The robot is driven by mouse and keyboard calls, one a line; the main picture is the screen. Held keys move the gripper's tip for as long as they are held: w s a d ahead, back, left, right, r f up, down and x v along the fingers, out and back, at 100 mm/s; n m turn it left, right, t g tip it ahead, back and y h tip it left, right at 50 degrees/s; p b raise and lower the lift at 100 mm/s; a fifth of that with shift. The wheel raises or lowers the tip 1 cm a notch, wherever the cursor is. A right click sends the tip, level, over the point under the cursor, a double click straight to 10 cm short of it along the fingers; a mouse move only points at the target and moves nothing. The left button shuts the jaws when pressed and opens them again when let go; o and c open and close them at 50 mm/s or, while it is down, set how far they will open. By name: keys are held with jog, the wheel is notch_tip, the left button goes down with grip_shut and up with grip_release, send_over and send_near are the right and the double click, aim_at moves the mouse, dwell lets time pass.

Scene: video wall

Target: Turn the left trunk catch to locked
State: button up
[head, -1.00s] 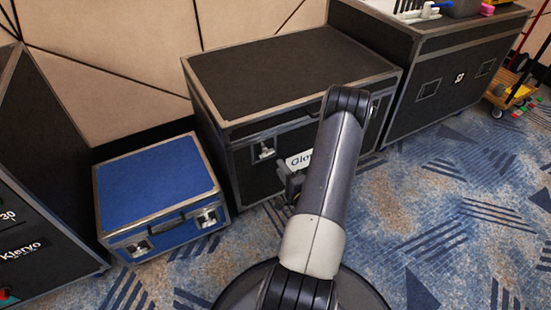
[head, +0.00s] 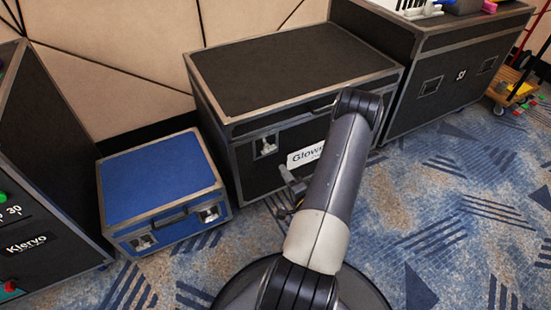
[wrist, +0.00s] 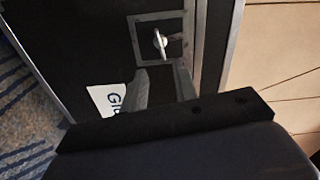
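The black trunk (head: 290,75) with metal edges and a white "Glow" label (head: 305,155) stands against the wall. Its left catch (head: 266,146) is a silver twist piece in a square recessed plate on the front face. The catch also shows in the wrist view (wrist: 160,42), its long side roughly along the trunk's metal edge. My gripper (head: 290,185) is in front of the trunk, below and right of the left catch. In the wrist view the two fingers (wrist: 160,82) are apart with nothing between them, pointing toward the catch without visible contact. My arm hides the trunk's right catch.
A blue case (head: 160,180) with two latches stands left of the trunk. A dark cabinet (head: 45,180) is at the far left. Another black case (head: 450,70) stands to the right, near a wooden cart (head: 515,90). The patterned carpet (head: 440,220) at right is clear.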

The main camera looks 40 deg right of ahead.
aim_at(268, 149)
jog(key=b+x, duration=0.2)
jog(key=x, duration=0.8)
jog(key=shift+w, duration=0.3)
jog(key=shift+d, duration=0.15)
